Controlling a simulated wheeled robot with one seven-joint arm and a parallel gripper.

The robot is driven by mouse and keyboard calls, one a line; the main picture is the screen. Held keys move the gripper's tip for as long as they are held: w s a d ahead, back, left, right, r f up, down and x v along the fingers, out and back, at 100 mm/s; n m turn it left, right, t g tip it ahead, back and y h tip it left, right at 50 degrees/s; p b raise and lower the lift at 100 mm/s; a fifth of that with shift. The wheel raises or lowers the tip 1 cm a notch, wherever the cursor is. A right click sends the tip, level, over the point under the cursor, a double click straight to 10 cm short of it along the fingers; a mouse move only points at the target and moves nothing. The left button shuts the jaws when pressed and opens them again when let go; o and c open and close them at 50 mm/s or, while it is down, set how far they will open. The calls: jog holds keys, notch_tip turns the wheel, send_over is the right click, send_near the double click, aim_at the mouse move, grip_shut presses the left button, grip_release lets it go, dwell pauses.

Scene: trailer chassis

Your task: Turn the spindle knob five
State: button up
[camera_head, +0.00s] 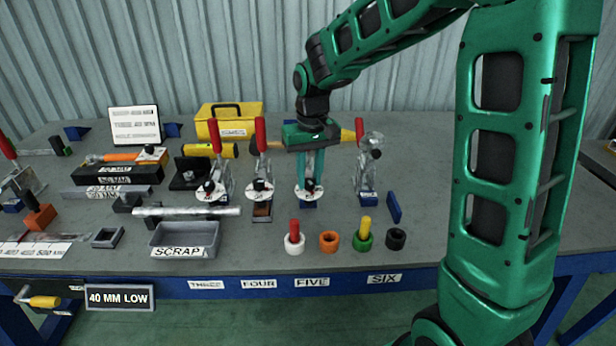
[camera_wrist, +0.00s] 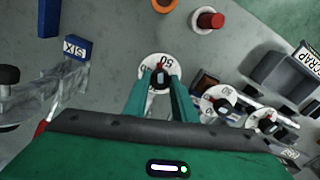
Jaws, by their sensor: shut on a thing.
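Spindle knob five is a small black knob (camera_wrist: 160,79) on a white numbered dial (camera_head: 309,194), in line with the FIVE label (camera_head: 312,282) on the bench's front edge. My green gripper (camera_head: 309,183) points down over this station. In the wrist view its two fingers (camera_wrist: 161,84) stand either side of the knob and are shut on it. The fingers hide part of the knob and dial in the head view.
Neighbouring clamp stations with red handles and dials (camera_head: 260,189) stand close on the left, and station six (camera_head: 368,180) on the right. A grey SCRAP tray (camera_head: 185,235) and several coloured rings and pegs (camera_head: 329,241) lie in front.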

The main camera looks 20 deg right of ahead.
aim_at(311, 183)
jog(key=m, duration=0.5)
jog(key=shift+w+r, duration=0.1)
dwell(0.5)
jog(key=o, duration=1)
jog(key=shift+o, duration=0.2)
notch_tip(311, 183, up, 11)
jog(key=shift+s+f, duration=0.2)
jog(key=shift+s, duration=0.15)
jog(key=shift+d, duration=0.1)
